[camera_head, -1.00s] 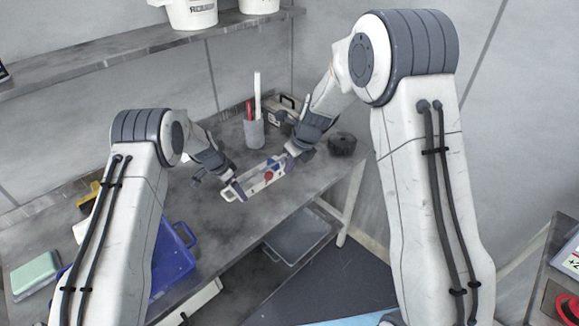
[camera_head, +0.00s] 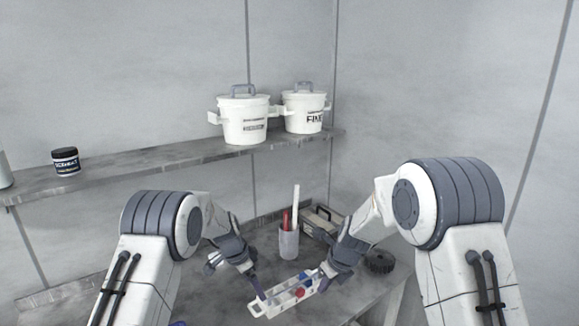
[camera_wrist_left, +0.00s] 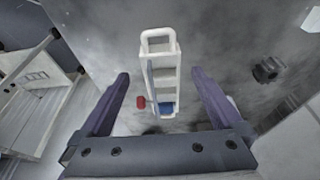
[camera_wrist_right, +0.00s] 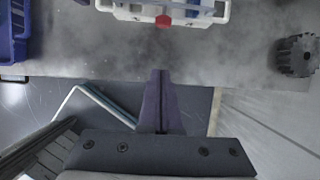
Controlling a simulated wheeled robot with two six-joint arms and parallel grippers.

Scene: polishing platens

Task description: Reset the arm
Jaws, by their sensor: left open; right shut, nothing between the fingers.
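A white compartmented tray (camera_head: 262,309) with an end handle lies on the grey bench, with small red and blue parts on it. It also shows in the left wrist view (camera_wrist_left: 158,47) and at the top of the right wrist view (camera_wrist_right: 130,12). My left gripper (camera_head: 260,294) is near the tray's left end. In the left wrist view its fingers (camera_wrist_left: 162,82) are spread, with the tray visible between them. My right gripper (camera_head: 323,284) is near the tray's right end. In the right wrist view its fingers (camera_wrist_right: 160,75) are together and empty, apart from the tray.
A grey cup (camera_head: 288,243) with red and white sticks stands behind the tray. A dark toothed round part (camera_head: 380,261) lies to the right. White lidded pots (camera_head: 245,122) (camera_head: 304,110) and a dark jar (camera_head: 65,161) stand on the shelf (camera_head: 180,154). A blue bin (camera_wrist_right: 14,35) shows in the right wrist view.

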